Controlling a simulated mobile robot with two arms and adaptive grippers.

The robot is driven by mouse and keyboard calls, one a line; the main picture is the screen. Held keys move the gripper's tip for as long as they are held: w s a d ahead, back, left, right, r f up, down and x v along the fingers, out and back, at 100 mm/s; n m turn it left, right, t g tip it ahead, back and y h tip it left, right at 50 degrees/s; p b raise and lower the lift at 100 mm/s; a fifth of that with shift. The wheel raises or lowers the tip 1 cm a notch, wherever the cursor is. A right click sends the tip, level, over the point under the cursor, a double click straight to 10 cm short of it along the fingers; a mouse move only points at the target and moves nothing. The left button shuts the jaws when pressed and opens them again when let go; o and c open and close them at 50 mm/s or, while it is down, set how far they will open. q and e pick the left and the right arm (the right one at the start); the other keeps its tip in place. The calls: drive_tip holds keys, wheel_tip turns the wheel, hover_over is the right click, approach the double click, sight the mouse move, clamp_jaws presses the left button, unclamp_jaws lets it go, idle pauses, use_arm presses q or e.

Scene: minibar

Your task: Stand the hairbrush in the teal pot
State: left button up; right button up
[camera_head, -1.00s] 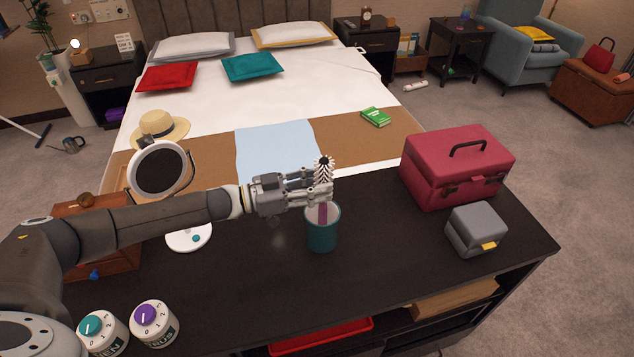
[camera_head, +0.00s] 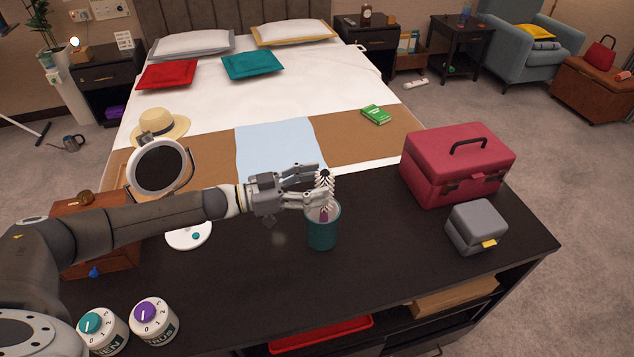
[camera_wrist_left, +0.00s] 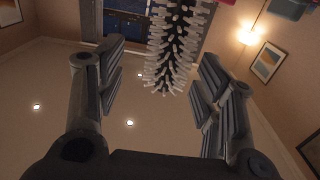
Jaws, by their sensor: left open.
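The teal pot (camera_head: 322,233) stands upright on the dark tabletop. The hairbrush (camera_head: 326,188) stands in it, bristle head up, with its purple handle inside the pot's mouth. My left gripper (camera_head: 322,184) is open at the brush head, just above the pot's rim. In the left wrist view the white-bristled brush head (camera_wrist_left: 178,45) shows between the spread fingers (camera_wrist_left: 165,90), apart from both. The lower end of the handle is hidden by the pot wall. My right gripper is not in view.
A red toolbox (camera_head: 455,165) and a grey box (camera_head: 476,228) stand to the right on the table. A round mirror (camera_head: 158,167), a white base (camera_head: 188,236) and two dial jars (camera_head: 154,322) are on the left. The tabletop in front of the pot is clear.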

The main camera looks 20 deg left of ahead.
use_arm(q)
drive_tip(key=v, duration=1.1)
idle(0.6)
